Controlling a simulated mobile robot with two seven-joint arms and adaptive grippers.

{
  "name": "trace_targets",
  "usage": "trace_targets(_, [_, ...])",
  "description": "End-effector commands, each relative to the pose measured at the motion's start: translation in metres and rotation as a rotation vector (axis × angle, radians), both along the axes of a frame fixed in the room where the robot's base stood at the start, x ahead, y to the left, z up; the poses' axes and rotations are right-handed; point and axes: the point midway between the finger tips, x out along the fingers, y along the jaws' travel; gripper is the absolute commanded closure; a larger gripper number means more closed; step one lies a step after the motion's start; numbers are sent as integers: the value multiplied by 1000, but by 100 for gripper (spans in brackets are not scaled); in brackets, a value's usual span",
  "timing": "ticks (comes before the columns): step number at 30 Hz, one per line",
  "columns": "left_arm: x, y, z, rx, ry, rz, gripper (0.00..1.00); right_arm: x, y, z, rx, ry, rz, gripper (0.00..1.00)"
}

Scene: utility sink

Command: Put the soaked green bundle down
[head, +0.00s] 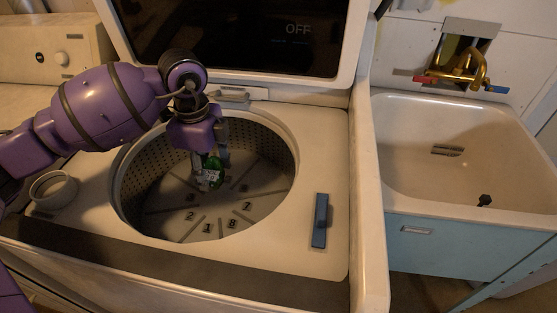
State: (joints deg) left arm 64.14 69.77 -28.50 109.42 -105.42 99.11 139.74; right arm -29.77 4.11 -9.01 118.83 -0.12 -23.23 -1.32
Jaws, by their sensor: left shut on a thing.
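The green bundle (211,172) is a small dark green item. It hangs over the round opening of a top-loading washer drum (266,204). My left gripper (212,163) points down with its fingers on either side of the bundle and is shut on it. The bundle appears above the drum floor, though its exact height is hard to judge. Part of it is hidden by the fingers. My right gripper is not in view.
The washer's lid (240,35) stands raised behind the drum, with "OFF" on its dark panel. A blue handle-like piece (320,221) is on the washer top at right. A utility sink (455,135) with a brass faucet (462,71) stands further right. A round cup-like holder (53,189) is at left.

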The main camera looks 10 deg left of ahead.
Motion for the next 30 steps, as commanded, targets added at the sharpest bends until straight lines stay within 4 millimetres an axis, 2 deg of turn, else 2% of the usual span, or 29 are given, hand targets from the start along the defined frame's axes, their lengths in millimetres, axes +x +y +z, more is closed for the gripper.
trace_targets(4, [-2, 0, -28, 0, 5, 1, 88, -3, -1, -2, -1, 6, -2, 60])
trace_targets(11, [-1, 0, -53, 1, 4, -2, 88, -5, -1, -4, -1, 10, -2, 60])
trace_targets(18, [-2, 0, -89, 0, 4, -2, 88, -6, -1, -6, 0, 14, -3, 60])
trace_targets(29, [-1, 0, -93, 1, 3, -3, 88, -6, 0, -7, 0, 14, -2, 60])
trace_targets(30, [-2, 0, -94, 2, 4, -3, 50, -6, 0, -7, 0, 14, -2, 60])
